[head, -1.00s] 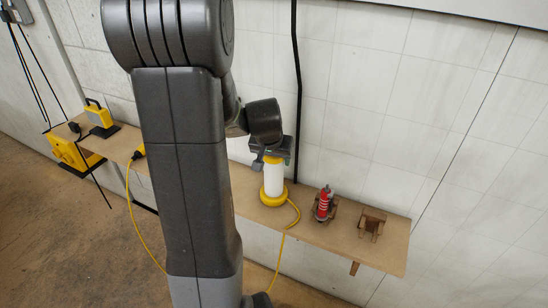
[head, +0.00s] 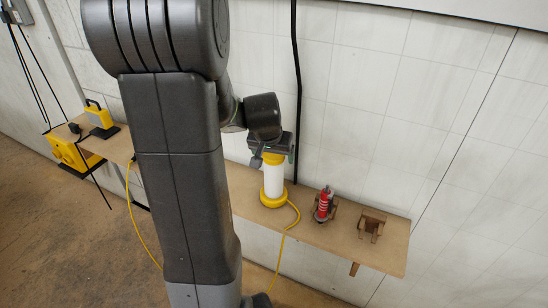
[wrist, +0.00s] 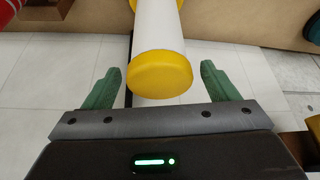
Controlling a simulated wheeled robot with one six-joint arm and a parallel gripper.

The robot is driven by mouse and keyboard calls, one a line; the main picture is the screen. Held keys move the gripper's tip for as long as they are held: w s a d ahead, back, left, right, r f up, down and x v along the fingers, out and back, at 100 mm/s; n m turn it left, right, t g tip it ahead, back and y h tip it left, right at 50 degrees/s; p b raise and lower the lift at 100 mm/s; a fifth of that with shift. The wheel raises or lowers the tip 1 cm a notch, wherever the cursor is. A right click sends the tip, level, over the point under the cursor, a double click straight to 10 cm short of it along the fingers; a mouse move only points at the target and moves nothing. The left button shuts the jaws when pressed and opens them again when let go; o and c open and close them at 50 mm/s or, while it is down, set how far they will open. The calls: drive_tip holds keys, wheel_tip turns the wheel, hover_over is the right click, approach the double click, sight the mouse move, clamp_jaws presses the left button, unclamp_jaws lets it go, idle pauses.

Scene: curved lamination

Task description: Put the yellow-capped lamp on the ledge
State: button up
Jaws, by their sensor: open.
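The lamp (head: 272,182) stands upright on the wooden ledge (head: 338,238), with a white body and a yellow base and cap. Its yellow cord hangs over the ledge's front edge. My gripper (head: 275,150) is just above the lamp's top. In the wrist view the lamp's yellow cap (wrist: 160,76) lies between the two green fingers of my gripper (wrist: 160,70), with a gap on each side. The gripper is open and holds nothing. The ledge also shows in the wrist view (wrist: 235,20).
A red cylindrical item (head: 324,205) in a wooden holder and an empty wooden holder (head: 372,222) stand to the right on the ledge. A yellow box-shaped item (head: 98,115) is at the far left. The wall is close behind.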

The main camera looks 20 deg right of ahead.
drive_tip(key=v, duration=1)
